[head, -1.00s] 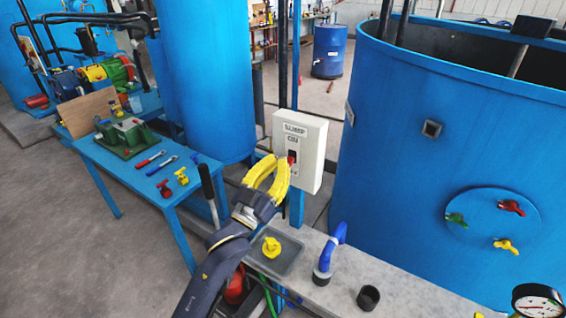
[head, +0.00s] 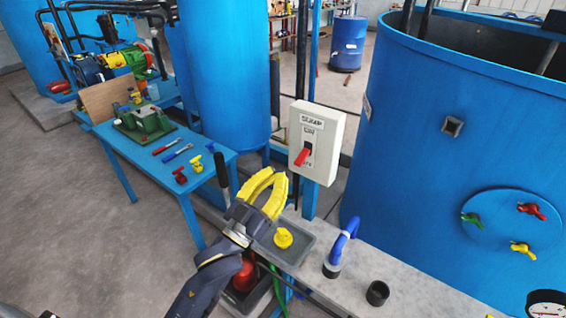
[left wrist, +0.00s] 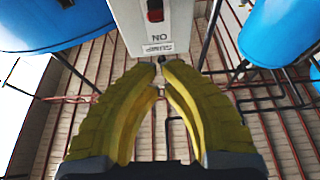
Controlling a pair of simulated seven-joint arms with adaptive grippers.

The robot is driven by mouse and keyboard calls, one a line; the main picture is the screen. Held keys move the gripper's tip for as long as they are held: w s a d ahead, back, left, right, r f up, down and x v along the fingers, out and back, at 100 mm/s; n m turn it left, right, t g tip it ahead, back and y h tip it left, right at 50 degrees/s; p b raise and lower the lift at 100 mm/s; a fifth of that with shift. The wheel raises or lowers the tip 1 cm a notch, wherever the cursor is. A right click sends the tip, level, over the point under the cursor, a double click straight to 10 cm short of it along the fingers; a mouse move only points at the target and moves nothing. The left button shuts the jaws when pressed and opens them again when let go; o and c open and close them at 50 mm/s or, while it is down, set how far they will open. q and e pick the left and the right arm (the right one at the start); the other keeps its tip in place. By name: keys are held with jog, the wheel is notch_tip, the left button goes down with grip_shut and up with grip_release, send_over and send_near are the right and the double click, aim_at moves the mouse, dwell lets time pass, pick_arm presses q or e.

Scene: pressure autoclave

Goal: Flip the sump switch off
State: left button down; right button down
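The sump switch box (head: 329,128) is a pale box on a blue post, labelled SUMP with ON lettering below. Its red lever (head: 302,157) slants downward toward the lower left in the head view. My right gripper is not in view.
A grey bench (head: 408,290) below the box carries a blue bent pipe (head: 343,240) and a yellow valve (head: 283,237) in a tray. A large blue tank (head: 420,130) stands right. A blue table (head: 140,168) with tools is left. A black lever handle (head: 223,178) stands beside my left arm.

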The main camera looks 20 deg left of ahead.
pick_arm(q)
jog(key=shift+s+a+f, duration=0.25)
jog(key=shift+s+f, duration=0.45)
